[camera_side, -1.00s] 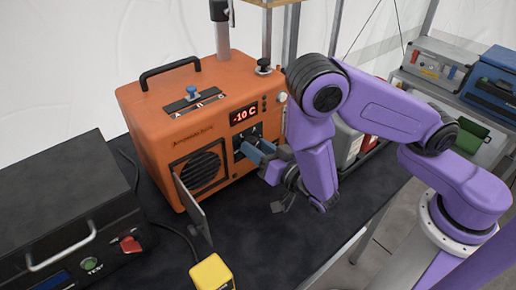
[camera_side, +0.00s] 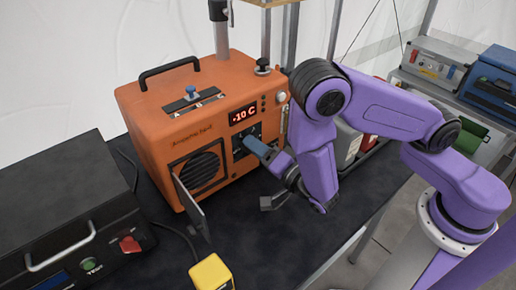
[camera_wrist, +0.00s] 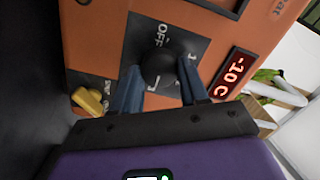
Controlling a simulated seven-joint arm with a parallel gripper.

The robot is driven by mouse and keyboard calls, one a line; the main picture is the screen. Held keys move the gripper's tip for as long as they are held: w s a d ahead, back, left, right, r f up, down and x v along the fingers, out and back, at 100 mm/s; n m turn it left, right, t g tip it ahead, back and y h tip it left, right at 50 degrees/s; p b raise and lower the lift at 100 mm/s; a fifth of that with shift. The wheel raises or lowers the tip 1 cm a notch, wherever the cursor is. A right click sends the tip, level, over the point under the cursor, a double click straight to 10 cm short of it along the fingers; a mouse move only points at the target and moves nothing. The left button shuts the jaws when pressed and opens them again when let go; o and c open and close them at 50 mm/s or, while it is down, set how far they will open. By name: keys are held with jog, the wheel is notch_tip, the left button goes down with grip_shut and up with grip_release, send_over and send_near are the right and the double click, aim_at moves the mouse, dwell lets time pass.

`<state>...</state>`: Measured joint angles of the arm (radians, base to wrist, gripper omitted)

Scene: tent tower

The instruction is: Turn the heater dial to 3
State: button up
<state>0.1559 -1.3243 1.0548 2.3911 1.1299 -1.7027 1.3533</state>
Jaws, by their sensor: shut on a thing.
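The orange heater (camera_side: 180,115) stands on the black-topped table, with a red display (camera_side: 243,115) reading -10 C. In the wrist view its dial (camera_wrist: 163,66) is a round black knob on a dark panel, with "OFF" above it and a mark like "1" to its right. My gripper (camera_wrist: 162,86) is shut on the dial, with one blue finger on each side of it. In the side view my gripper (camera_side: 262,152) reaches the heater's front panel from the right and hides the dial. The dial's pointer and the remaining marks are covered or unclear.
A black case (camera_side: 60,215) with a red knob stands at the left. An open flap (camera_side: 190,205) juts from the heater's front. A yellow box (camera_side: 212,272) sits near the front. The dark tabletop (camera_side: 265,240) between is mostly clear.

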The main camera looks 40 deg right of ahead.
dwell(0.4)
jog(key=o, duration=1.1)
jog(key=shift+c, duration=0.2)
jog(key=shift+s, duration=0.1)
jog(key=s, duration=1.1)
jog(key=shift+s+d, duration=0.35)
jog(key=shift+s, duration=0.05)
